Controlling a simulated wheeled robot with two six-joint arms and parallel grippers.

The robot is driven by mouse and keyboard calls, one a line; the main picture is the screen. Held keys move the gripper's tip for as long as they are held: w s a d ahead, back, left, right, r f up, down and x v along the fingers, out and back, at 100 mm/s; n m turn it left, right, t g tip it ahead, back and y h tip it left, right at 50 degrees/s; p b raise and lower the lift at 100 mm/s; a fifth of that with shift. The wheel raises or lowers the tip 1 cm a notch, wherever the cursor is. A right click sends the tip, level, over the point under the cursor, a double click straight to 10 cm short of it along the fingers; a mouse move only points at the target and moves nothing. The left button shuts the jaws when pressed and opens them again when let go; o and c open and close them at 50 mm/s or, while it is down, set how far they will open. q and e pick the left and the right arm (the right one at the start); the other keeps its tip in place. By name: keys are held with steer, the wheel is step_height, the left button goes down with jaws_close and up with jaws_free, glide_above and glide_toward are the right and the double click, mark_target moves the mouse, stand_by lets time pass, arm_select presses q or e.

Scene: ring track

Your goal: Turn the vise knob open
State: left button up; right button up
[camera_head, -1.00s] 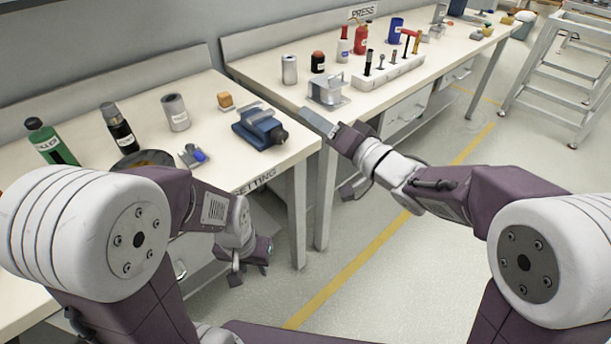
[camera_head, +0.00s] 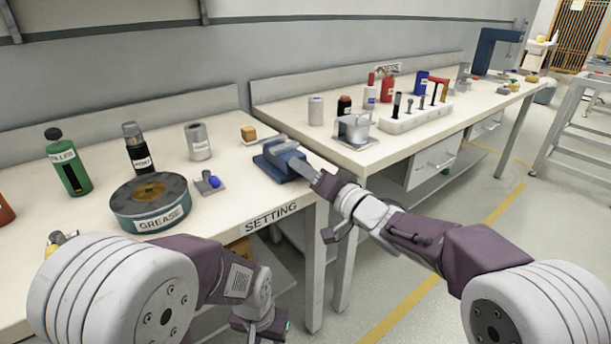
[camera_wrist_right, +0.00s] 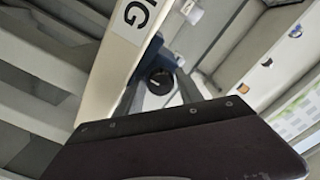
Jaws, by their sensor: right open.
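The blue vise (camera_head: 276,156) sits near the right end of the labelled setting bench in the head view. Its front, where the knob is, is hidden behind my right gripper (camera_head: 304,171). That gripper is open, with its fingers pointing left at the vise front. In the right wrist view, a dark round knob (camera_wrist_right: 161,82) shows between the two open fingers. I cannot tell whether they touch it. My left gripper (camera_head: 260,322) hangs low in front of the bench, away from the vise; its jaws do not show clearly.
On the setting bench (camera_head: 234,219) stand a grease tin (camera_head: 150,203), a green bottle (camera_head: 68,165), a dark bottle (camera_head: 138,150), a grey can (camera_head: 198,142) and a small blue-knobbed part (camera_head: 208,183). A second bench (camera_head: 373,155) holds a metal block (camera_head: 355,131) and a tool rack (camera_head: 417,118).

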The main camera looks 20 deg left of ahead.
steer(key=shift+w+a, duration=0.1)
steer(key=shift+a, duration=0.05)
jaws_close()
